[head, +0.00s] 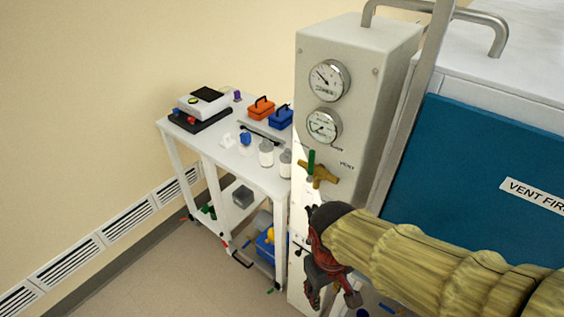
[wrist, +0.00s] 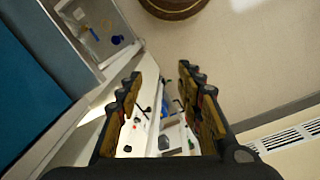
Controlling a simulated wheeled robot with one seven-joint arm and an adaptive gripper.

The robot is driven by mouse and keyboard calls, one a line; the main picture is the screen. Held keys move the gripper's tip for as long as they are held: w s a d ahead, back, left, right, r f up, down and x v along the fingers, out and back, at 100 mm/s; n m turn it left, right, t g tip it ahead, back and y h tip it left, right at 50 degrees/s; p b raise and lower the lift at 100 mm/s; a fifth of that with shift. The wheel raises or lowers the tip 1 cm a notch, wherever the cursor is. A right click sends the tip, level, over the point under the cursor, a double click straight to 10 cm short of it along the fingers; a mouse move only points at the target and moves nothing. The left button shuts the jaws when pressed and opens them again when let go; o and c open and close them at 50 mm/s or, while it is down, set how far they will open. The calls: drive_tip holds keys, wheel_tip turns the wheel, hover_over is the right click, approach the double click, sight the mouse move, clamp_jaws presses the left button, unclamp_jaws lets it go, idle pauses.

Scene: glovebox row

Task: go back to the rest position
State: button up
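My gripper (head: 325,268) is at the lower middle of the head view, dark and reddish, at the end of my arm in its yellowish sleeve. It is in front of the lower part of the grey gauge panel (head: 338,130), below the brass valve with a green handle (head: 318,170), and looks apart from the valve. In the wrist view my gripper (wrist: 166,75) has its two fingers spread with a gap between them. Nothing is held in the gap; background things show through it.
A white cart (head: 255,178) with bottles, an orange box (head: 261,108) and a blue box (head: 281,118) stands left of the panel. A blue cover (head: 470,160) labelled "VENT FIRST" is right. Wall vents (head: 120,227) run low at left. Floor in front of them is clear.

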drive_tip(key=d+r+m+t, duration=0.5)
drive_tip(key=d+r, duration=0.4)
drive_tip(key=r, duration=0.4)
drive_tip(key=shift+s+r+y, duration=0.25)
drive_tip(key=shift+s+y, duration=0.05)
drive_tip(key=shift+y, duration=0.1)
idle(2.0)
